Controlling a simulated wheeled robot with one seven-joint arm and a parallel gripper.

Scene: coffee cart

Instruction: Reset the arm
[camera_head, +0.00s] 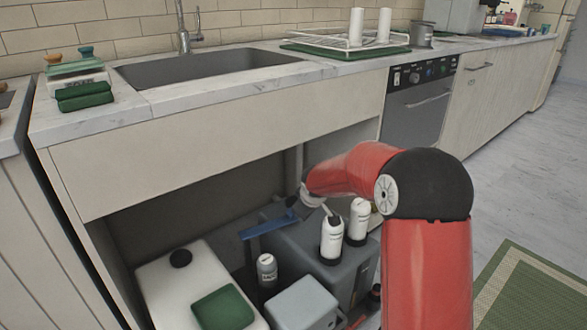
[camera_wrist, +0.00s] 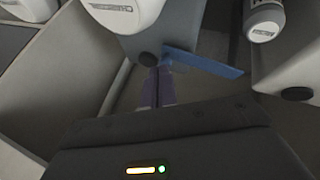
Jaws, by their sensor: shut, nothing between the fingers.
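My red and black arm reaches into the open space under the sink. My gripper (camera_head: 291,213) is small and partly hidden by the arm in the head view. In the wrist view its fingers (camera_wrist: 158,86) are together with nothing between them. A flat blue strip (camera_head: 268,226) lies close to the fingertips; it also shows in the wrist view (camera_wrist: 204,62), just beyond them. I cannot tell whether they touch. Two white bottles with black bases, a nearer one (camera_head: 331,241) and a farther one (camera_head: 358,222), stand beside my wrist.
A grey box (camera_head: 302,303), a white container (camera_head: 165,266) with a green cloth (camera_head: 223,308), and a small canister (camera_head: 267,267) crowd the cabinet floor. The counter edge (camera_head: 215,104) and sink front panel (camera_head: 225,145) hang above my gripper. The floor at the right (camera_head: 505,180) is open.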

